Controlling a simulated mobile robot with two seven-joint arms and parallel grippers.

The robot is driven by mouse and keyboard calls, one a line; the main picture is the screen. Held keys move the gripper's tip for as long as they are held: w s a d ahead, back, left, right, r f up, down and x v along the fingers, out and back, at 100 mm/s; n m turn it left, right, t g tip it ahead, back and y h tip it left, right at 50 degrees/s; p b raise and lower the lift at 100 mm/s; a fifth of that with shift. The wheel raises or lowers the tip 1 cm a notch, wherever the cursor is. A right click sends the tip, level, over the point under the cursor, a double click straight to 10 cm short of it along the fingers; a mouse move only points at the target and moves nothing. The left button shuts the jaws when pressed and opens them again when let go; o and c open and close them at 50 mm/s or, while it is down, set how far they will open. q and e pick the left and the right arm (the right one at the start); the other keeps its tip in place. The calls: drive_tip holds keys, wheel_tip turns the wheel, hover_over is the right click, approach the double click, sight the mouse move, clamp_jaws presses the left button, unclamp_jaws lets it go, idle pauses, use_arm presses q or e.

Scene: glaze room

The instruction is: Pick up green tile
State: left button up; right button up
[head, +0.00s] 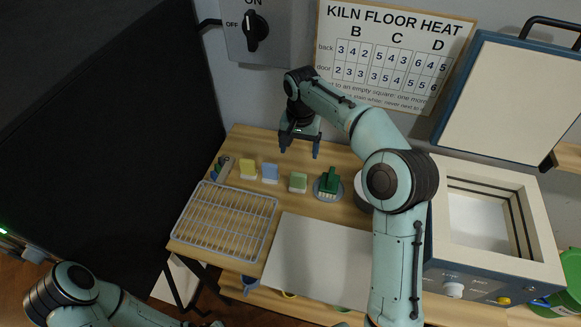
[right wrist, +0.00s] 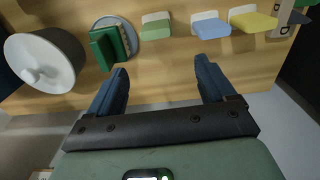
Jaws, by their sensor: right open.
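A light green tile (head: 298,180) with a pale lower edge stands on the wooden bench, right of a blue tile (head: 269,172) and a yellow tile (head: 248,168). In the right wrist view the green tile (right wrist: 155,27) is ahead of the fingers, nearer the left one, beside the blue tile (right wrist: 212,29) and yellow tile (right wrist: 252,22). My right gripper (head: 299,148) is open and empty, above the back of the bench, apart from the tiles; its fingers also show in the right wrist view (right wrist: 162,72). My left arm shows at the lower left; its gripper is out of frame.
A dark green block-like thing (head: 329,181) sits on a round grey disc right of the green tile. A wire rack (head: 226,220) and a white board (head: 318,262) lie in front. An open kiln (head: 480,220) stands right. A white round thing (right wrist: 40,62) shows in the wrist view.

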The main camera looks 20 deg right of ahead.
sight(298, 174)
drive_tip(key=f, duration=0.4)
drive_tip(key=s+f+b, duration=0.1)
drive_tip(key=f, duration=0.2)
drive_tip(key=shift+s, duration=0.1)
drive_tip(key=shift+a+f, duration=0.1)
drive_tip(key=shift+f, duration=0.45)
drive_tip(key=f, duration=0.3)
drive_tip(key=shift+s+a+f+b, duration=0.25)
drive_tip(key=shift+s+a+b, duration=0.05)
drive_tip(key=shift+s, duration=0.05)
drive_tip(key=shift+w+f, duration=0.1)
drive_tip(key=shift+f, duration=0.6)
use_arm(q)
drive_tip(key=s+f, duration=0.2)
drive_tip(key=shift+s+f, duration=0.15)
drive_tip(key=shift+s, duration=0.15)
use_arm(e)
drive_tip(key=shift+r, duration=0.1)
drive_tip(key=c, duration=1.2)
